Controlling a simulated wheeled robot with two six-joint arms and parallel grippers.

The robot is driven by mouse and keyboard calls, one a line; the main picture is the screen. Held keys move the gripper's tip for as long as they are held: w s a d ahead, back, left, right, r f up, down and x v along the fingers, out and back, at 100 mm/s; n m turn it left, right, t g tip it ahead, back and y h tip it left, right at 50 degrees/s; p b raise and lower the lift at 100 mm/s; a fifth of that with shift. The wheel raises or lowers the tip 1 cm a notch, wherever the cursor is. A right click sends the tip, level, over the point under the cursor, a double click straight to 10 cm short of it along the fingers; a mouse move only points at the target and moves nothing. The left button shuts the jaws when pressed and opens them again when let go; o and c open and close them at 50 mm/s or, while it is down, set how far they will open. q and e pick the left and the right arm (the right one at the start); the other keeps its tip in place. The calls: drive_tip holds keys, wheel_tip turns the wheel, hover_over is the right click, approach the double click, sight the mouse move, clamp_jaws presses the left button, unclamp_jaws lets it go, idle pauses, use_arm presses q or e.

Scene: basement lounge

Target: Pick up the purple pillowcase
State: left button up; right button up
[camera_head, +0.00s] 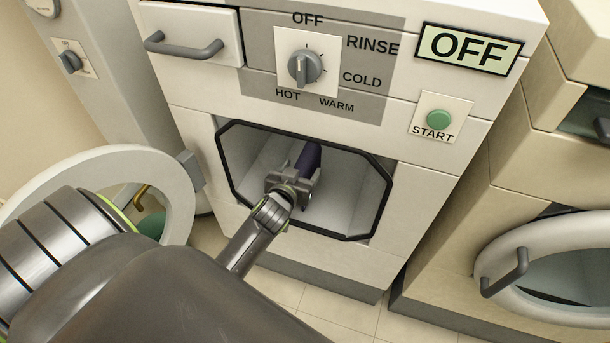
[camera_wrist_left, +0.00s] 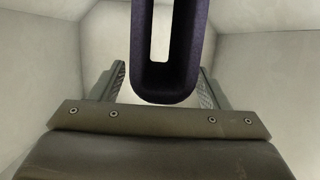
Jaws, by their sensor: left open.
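The purple pillowcase (camera_head: 308,158) is a dark purple, folded strip inside the washer drum. In the left wrist view the pillowcase (camera_wrist_left: 167,84) shows as a U-shaped loop with a pale gap in its middle. My left gripper (camera_head: 291,180) is at the washer's octagonal opening, reaching inside. In the left wrist view my left gripper (camera_wrist_left: 160,88) is open, with one finger on each side of the loop and space between. The pillowcase's upper end is cut off by the frame. My right gripper does not show.
The white washer (camera_head: 190,125) has a black-rimmed opening (camera_head: 388,190) close around my arm. Its round door (camera_head: 176,185) is swung open at left, near my arm. Another machine with a round door (camera_head: 495,250) stands at right. The drum walls (camera_wrist_left: 45,50) surround the gripper.

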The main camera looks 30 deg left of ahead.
use_arm(q)
drive_tip(key=shift+w+a+f, duration=0.15)
drive_tip(key=shift+w+f, duration=0.05)
drive_tip(key=shift+w, duration=0.5)
drive_tip(key=shift+c, duration=0.4)
drive_tip(key=c, duration=1.3)
drive_tip(key=shift+r, duration=0.1)
